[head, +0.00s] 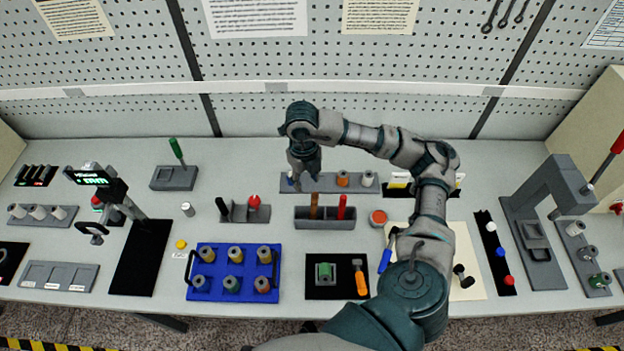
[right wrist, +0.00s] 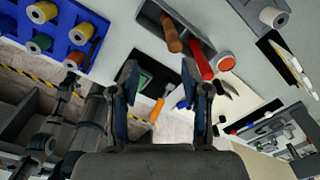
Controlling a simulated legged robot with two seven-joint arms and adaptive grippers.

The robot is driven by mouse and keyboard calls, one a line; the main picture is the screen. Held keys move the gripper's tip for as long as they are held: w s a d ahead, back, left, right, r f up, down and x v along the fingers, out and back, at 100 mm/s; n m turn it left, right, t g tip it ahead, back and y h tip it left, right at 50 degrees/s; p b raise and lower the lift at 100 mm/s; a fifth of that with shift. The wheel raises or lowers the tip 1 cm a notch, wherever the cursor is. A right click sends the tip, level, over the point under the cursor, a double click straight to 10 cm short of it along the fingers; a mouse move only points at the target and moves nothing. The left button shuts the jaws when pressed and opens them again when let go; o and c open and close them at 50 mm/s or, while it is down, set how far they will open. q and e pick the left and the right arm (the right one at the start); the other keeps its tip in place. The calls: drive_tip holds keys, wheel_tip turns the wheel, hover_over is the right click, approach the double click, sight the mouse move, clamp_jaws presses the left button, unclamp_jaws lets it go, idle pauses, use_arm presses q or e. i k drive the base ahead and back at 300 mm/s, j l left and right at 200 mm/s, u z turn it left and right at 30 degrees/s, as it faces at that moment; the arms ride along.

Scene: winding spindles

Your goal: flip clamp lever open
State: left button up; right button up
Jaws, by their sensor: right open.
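My right gripper (head: 304,180) is open and empty in front of the back rack, pointing down. In the right wrist view its fingers (right wrist: 162,78) are spread apart with nothing between them. No part is plainly a clamp lever. A red-handled lever (head: 608,157) rises at a slant from a grey press (head: 558,178) at the far right, well away from my gripper. A green handle (head: 177,150) stands tilted on a dark grey block (head: 174,178) at the back left; I cannot tell whether it is a lever. My left gripper is not in view.
A grey bin (head: 325,222) with brown and red handles is just in front of my right gripper. A blue tray (head: 214,294) of spools and a black mat (head: 336,293) lie nearer. A device with a green display (head: 92,178) stands left. My right arm covers the table's right middle.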

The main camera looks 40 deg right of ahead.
sight(356, 264)
drive_tip(key=k+j, duration=1.15)
drive_tip(key=j, duration=0.3)
